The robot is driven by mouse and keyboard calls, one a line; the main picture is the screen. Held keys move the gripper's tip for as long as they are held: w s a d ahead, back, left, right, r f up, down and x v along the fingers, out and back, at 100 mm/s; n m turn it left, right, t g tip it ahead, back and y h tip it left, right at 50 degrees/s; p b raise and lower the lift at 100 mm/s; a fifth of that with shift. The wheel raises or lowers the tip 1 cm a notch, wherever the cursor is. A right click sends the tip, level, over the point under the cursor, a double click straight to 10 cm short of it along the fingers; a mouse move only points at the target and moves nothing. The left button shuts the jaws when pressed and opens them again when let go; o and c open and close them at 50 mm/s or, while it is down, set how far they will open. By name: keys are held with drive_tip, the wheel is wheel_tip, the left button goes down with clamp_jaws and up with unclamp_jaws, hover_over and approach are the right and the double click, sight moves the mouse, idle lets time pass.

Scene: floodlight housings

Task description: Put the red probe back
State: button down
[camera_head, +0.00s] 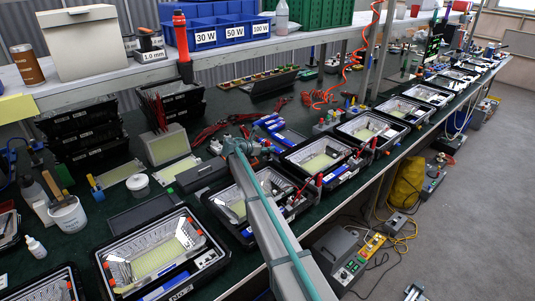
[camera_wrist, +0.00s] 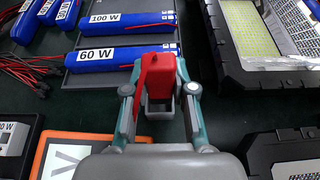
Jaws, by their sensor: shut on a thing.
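The red probe (camera_wrist: 158,80) is between the two fingers of my gripper (camera_wrist: 160,92) in the wrist view. A thin red strip runs down its left side. My gripper is shut on it. A grey, open-topped block (camera_wrist: 158,110) shows just below the red part; I cannot tell whether it is a holder or part of the probe. In the head view my gripper (camera_head: 240,146) is at the middle of the green bench, low behind the row of housings; the probe cannot be made out there.
Blue bars marked 60 W (camera_wrist: 118,56) and 100 W (camera_wrist: 120,22) lie just beyond my gripper. Red leads (camera_wrist: 22,75) and an orange-framed meter (camera_wrist: 65,150) are at left. A floodlight housing (camera_wrist: 222,60) stands at right. Dark bench shows between them.

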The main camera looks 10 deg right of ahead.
sight(266, 153)
drive_tip(key=shift+w+f+p, duration=0.15)
drive_tip(key=shift+f+p, duration=0.4)
drive_tip(key=shift+f, duration=1.2)
drive_tip(key=shift+f, duration=0.15)
drive_tip(key=c, duration=1)
unclamp_jaws()
drive_tip(key=shift+o, duration=0.2)
drive_tip(key=shift+a+r, duration=0.15)
drive_tip(key=shift+r, duration=0.1)
drive_tip(key=b+v, duration=0.2)
drive_tip(key=v, duration=0.9)
drive_tip(key=shift+s+a+r, duration=0.2)
drive_tip(key=shift+s, duration=0.05)
